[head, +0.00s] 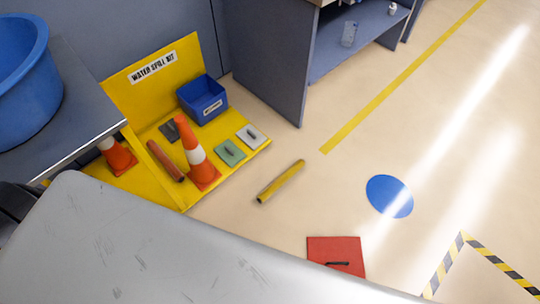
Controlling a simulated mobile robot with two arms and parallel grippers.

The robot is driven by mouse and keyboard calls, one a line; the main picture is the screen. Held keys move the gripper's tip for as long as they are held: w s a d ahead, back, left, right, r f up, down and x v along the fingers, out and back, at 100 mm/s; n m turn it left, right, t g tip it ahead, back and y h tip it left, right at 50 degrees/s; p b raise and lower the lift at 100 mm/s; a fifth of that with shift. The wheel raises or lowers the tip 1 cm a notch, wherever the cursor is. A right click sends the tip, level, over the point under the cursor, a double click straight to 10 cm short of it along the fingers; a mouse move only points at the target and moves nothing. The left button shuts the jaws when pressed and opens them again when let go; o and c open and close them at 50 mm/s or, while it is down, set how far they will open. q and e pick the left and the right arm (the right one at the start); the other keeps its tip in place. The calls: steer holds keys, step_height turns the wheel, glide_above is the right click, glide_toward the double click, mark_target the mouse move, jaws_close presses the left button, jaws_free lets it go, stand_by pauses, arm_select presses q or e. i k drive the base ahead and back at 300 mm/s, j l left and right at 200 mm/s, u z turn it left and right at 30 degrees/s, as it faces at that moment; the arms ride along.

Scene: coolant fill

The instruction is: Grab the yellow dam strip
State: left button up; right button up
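The yellow dam strip (281,182) lies alone on the beige floor, to the right of the yellow spill kit stand (152,74). It is a short narrow bar lying diagonally, with a dark end at its lower left. Nothing covers it. Neither of my grippers can be made out in the head view. A dark shape at the left edge is cut off and too unclear to name.
A scratched pale grey surface fills the lower left foreground. The stand holds orange cones (196,155), a blue bin (203,99), a reddish-brown bar (166,160) and small pads. A red square (336,254) and blue disc (389,196) lie on otherwise open floor.

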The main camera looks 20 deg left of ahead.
mark_target(268, 192)
steer(key=u, duration=0.45)
steer(key=i+j, duration=0.4)
steer(key=j, duration=0.25)
steer(key=i+j+z, duration=0.15)
steer(key=j+z, duration=0.2)
steer(key=i+j+z, duration=0.1)
steer(key=j+z, duration=0.25)
steer(key=i+j+z, duration=0.1)
steer(key=j+z, duration=0.25)
steer(key=l, duration=0.15)
